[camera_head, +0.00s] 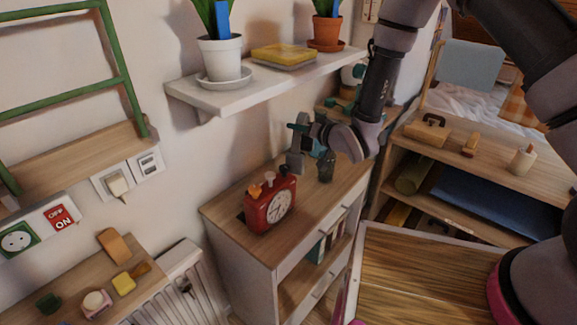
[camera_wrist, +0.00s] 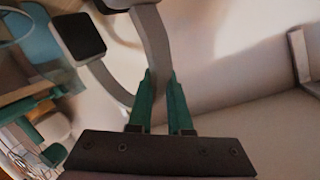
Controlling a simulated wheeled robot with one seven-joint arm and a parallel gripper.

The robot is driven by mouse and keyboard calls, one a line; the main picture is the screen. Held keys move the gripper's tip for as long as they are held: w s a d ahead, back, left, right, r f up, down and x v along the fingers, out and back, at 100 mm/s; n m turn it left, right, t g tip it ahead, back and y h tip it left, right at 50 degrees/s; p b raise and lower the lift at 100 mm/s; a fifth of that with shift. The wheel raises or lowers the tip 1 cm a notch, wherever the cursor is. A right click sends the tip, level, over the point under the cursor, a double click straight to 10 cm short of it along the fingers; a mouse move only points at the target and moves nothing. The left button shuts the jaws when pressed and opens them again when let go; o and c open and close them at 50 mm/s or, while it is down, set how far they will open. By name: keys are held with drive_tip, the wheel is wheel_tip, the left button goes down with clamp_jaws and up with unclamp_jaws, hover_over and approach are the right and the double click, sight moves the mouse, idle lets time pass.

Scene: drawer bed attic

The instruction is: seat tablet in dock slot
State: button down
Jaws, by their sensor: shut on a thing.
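My gripper (camera_head: 308,138) has teal fingers and is over the wooden top of a white cabinet (camera_head: 225,222). In the wrist view, the fingers (camera_wrist: 158,100) are shut on the curved grey band of what looks like headphones (camera_wrist: 154,45), with dark pads at the top left. In the head view, a grey part of them (camera_head: 295,158) shows just left of the fingers, above and behind a red alarm clock (camera_head: 271,205). I cannot make out a tablet or a dock slot for certain in either view.
A white wall shelf (camera_head: 215,99) with potted plants and a yellow block is above the cabinet. A dark green vase-like thing (camera_head: 326,167) stands close right of the gripper. A wooden shelf unit (camera_head: 490,178) is at the right. The cabinet top's front right is clear.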

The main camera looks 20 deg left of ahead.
wheel_tip(320, 180, down, 8)
drive_tip(key=shift+r, duration=0.2)
drive_tip(key=shift+f, duration=0.1)
drive_tip(key=c, duration=0.8)
unclamp_jaws()
drive_tip(key=shift+c, duration=0.2)
